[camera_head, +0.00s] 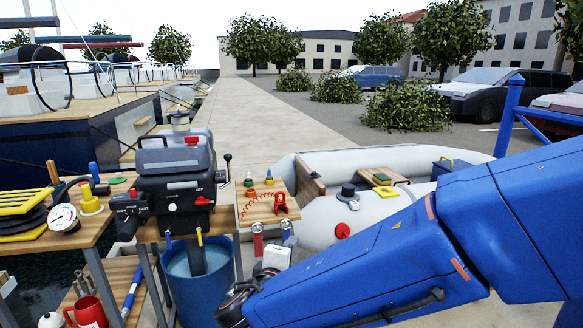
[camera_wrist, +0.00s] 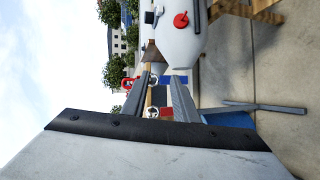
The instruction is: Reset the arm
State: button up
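My blue arm (camera_head: 400,260) reaches in from the right in the head view, angled down and left. Its dark end is low in the picture, in front of the blue barrel. My fingers cannot be made out there. In the wrist view my gripper (camera_wrist: 160,78) shows two grey fingers with a gap between them. It is open, and I see nothing held. Red, blue and dark items show in the gap, beyond the fingers.
An outboard motor (camera_head: 178,165) hangs over the blue barrel (camera_head: 200,290). A wooden bench (camera_head: 92,232) with a gauge (camera_head: 64,217) stands at left. A small board with a red cord (camera_head: 265,205) is beside the motor. A grey inflatable boat (camera_head: 400,200) lies behind my arm.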

jog(key=s+d+f+m+g+h, duration=0.1)
jog(key=s+d+m+g+h, duration=0.2)
jog(key=d, duration=0.8)
jog(key=s+d+f+m+g, duration=0.1)
jog(key=s+d+m+g, duration=0.2)
jog(key=d, duration=0.9)
jog(key=s+d+m+g+y, duration=0.1)
jog(key=s+d+m+y, duration=0.1)
jog(key=s, duration=0.3)
jog(key=s+d+f+m+g+y, duration=0.1)
jog(key=s+d+m+y, duration=0.1)
jog(key=s, duration=0.3)
jog(key=s+d+f+m+g+y, duration=0.1)
jog(key=s+d+m+g+y, duration=0.1)
jog(key=s+m, duration=0.2)
jog(key=shift+s+m+y, duration=0.3)
jog(key=shift+s, duration=0.2)
